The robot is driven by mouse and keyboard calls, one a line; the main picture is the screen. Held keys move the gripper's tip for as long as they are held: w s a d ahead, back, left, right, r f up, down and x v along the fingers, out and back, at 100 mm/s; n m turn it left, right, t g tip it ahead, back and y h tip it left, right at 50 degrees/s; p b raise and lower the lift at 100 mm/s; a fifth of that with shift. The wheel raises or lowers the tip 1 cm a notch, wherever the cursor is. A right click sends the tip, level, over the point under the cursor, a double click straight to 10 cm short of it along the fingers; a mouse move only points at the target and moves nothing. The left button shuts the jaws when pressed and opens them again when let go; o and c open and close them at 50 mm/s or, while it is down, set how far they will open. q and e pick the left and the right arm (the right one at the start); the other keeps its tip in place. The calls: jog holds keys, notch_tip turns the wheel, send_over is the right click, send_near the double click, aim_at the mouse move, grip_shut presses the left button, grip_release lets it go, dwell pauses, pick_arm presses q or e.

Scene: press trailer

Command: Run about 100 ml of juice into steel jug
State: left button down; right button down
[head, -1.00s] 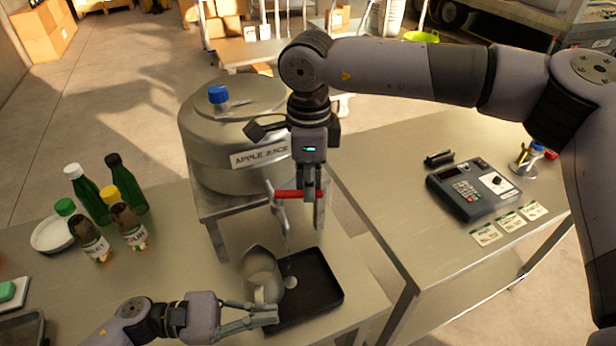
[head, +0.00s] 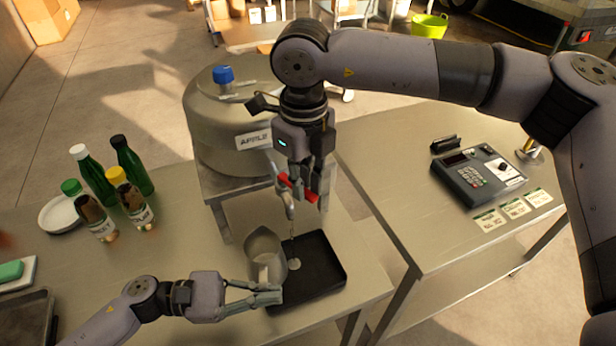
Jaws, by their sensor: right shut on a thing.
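The steel juice urn (head: 225,130), labelled apple juice, stands on a metal stand. My right gripper (head: 306,190) is shut on the red tap lever (head: 292,186), which is turned aslant. The tap spout (head: 290,211) points down, with a thin faint line below it. The steel jug (head: 262,252) stands at the left side of the black drip tray (head: 325,275), apparently left of the spout. The jug's inside is not readable.
A keypad device (head: 478,175) and several cards (head: 515,208) lie on the right table. A gap separates the tables.

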jog(key=shift+a+r, duration=0.1)
dwell(0.5)
jog(key=c, duration=1.6)
grip_release()
jog(key=shift+o, duration=0.2)
notch_tip(320, 180, up, 12)
